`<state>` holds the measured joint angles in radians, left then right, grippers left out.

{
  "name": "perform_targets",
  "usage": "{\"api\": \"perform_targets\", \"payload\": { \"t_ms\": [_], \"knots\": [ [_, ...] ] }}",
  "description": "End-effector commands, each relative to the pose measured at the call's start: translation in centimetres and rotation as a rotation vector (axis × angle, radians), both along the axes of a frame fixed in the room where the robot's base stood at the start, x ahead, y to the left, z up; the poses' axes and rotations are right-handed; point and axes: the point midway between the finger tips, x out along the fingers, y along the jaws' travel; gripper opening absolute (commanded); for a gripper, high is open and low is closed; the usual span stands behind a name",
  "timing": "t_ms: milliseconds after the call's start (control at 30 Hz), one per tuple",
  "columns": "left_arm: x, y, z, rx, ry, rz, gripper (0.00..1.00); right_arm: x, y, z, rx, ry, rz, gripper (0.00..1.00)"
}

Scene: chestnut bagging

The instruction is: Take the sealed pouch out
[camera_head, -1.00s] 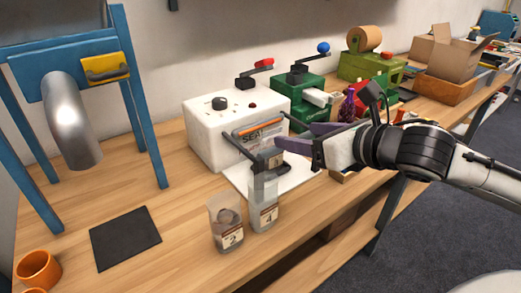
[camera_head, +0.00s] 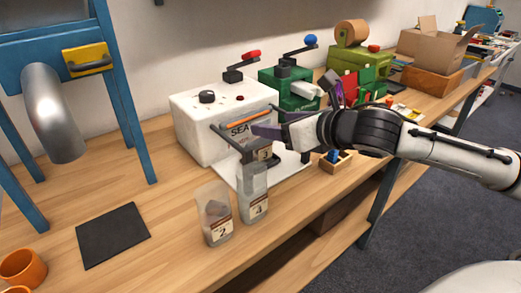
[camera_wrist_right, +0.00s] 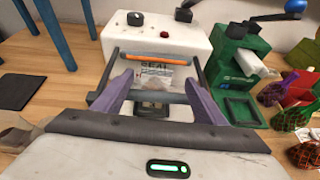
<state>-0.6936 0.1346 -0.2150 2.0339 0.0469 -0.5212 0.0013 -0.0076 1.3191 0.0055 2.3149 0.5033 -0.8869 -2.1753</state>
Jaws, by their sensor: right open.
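The white sealer (camera_head: 205,125) stands on the bench with an orange-tipped bar across its front. A clear pouch with a numbered label (camera_head: 264,154) is at the sealer's front, partly hidden by my gripper. In the right wrist view the pouch (camera_wrist_right: 153,82) shows brownish contents between my fingers. My right gripper (camera_head: 262,135) is open, its purple fingers on either side of the pouch at the sealer bar; I cannot tell whether they touch it. It also shows in the right wrist view (camera_wrist_right: 158,98). My left gripper is not in view.
Two clear labelled pouches (camera_head: 216,215) (camera_head: 253,190) stand in front of the sealer. A green press (camera_head: 290,88) is beside it. A dark mat (camera_head: 113,236) and orange cup (camera_head: 22,267) lie left, below a blue frame (camera_head: 125,90). The bench between mat and pouches is clear.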

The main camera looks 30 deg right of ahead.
Motion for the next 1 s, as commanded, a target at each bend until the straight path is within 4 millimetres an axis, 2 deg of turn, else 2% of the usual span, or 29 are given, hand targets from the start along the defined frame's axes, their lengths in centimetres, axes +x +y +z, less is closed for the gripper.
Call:
{"api": "perform_targets", "payload": {
  "t_ms": [400,700,1000],
  "knots": [
    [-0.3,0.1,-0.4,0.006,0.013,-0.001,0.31,3.4,0.6,-1.2,0.002,-0.001,0.009,0.66],
    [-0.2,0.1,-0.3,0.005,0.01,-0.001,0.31,3.6,0.6,-1.5,-0.002,0.001,0.011,0.66],
    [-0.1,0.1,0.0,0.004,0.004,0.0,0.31,3.5,0.6,-1.4,-0.002,0.001,0.011,0.15]
  ]
}}
